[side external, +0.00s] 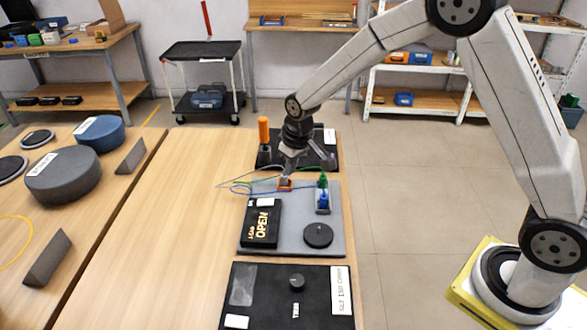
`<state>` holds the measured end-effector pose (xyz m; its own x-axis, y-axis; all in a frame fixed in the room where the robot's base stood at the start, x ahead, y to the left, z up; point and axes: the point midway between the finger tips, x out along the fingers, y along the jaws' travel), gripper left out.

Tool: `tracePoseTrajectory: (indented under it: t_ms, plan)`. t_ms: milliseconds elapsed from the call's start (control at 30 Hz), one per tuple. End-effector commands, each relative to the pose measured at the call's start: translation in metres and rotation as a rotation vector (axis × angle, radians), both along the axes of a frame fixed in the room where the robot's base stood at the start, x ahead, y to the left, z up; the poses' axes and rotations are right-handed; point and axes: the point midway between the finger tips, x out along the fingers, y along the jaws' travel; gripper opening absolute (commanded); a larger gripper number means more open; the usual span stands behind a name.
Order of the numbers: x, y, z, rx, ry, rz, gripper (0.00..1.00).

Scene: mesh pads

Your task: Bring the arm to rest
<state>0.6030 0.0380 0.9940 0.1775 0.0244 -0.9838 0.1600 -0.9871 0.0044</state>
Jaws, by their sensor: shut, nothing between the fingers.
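My gripper (287,179) hangs at the end of my arm over the far edge of the grey board (281,243) on the wooden table. Its fingers point down and look closed, with nothing seen between them. A small orange part (285,185) sits right below the fingertips. I cannot tell whether the fingers touch it. My arm reaches in from the right, bent high at the elbow.
The grey board carries a black "OPEN" box (261,223), a black disc (318,235), green and blue connectors (323,199) and loose wires (238,188). An orange-handled tool (264,131) stands behind. A black panel (262,309) lies in front. The table's left part is clear.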

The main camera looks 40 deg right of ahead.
Motion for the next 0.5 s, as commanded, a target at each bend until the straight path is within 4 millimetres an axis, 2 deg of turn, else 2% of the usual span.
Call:
tracePoseTrajectory:
  t_ms: [200,500]
  plan:
    - [-0.052,-0.014,0.022,0.001,-0.015,-0.045,0.00]
    - [-0.129,-0.028,0.039,0.004,-0.035,-0.104,0.00]
